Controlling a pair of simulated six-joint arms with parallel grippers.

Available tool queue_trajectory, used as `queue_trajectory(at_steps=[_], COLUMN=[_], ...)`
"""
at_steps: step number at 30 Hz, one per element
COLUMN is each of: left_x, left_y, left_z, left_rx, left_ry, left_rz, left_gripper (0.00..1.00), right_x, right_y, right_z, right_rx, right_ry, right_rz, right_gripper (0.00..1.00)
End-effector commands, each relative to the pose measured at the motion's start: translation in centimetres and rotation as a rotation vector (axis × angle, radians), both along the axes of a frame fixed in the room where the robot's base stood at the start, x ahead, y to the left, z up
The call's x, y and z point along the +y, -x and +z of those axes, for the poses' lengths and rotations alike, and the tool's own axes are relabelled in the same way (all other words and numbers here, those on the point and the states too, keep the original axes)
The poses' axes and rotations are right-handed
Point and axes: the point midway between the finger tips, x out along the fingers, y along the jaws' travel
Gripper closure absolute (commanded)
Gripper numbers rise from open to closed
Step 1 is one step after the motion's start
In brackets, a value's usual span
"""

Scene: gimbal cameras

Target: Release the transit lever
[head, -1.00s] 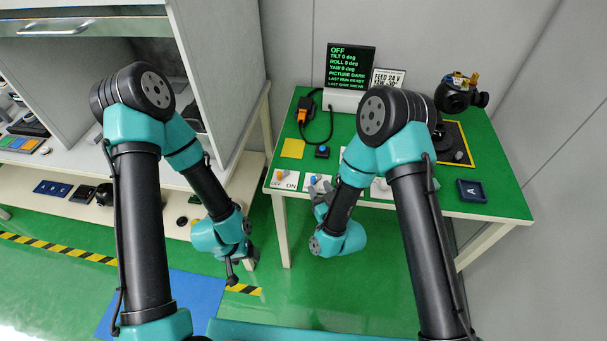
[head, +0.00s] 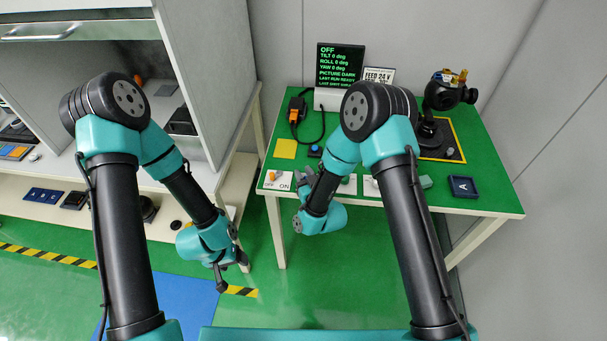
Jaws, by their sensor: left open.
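The gimbal camera (head: 449,91) is a black device with brass-coloured parts on top. It stands on a dark, yellow-edged pad (head: 459,139) at the back right of the green table. I cannot pick out the transit lever at this size. My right arm partly covers the middle of the table. My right gripper (head: 305,179) is over the front edge, beside the switch plates and well left of the gimbal; its jaw gap is unclear. My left gripper (head: 226,273) is open and points down, left of the table and away from everything on it.
A black screen (head: 340,62) with green text reads OFF. An OFF/ON switch plate (head: 277,180), a yellow square (head: 285,148), a blue button (head: 315,151) and an orange-black connector with cable (head: 295,112) are at the left. A dark tray marked A (head: 464,187) is front right.

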Motion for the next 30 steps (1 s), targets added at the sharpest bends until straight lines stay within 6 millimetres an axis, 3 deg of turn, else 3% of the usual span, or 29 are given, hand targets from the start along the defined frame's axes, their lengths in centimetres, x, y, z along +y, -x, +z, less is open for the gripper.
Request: queue_trajectory(at_steps=[9, 30], left_x=[0.0, 0.0], left_y=[0.0, 0.0], left_z=[0.0, 0.0], left_rx=[0.0, 0.0], left_ry=[0.0, 0.0], left_rz=[0.0, 0.0], left_gripper=[0.33, 0.33], right_x=[0.0, 0.14], right_y=[0.01, -0.33], right_z=[0.0, 0.01], right_rx=[0.0, -0.001], right_ry=[0.0, 0.0], right_rz=[0.0, -0.117], right_gripper=[1.0, 1.0])
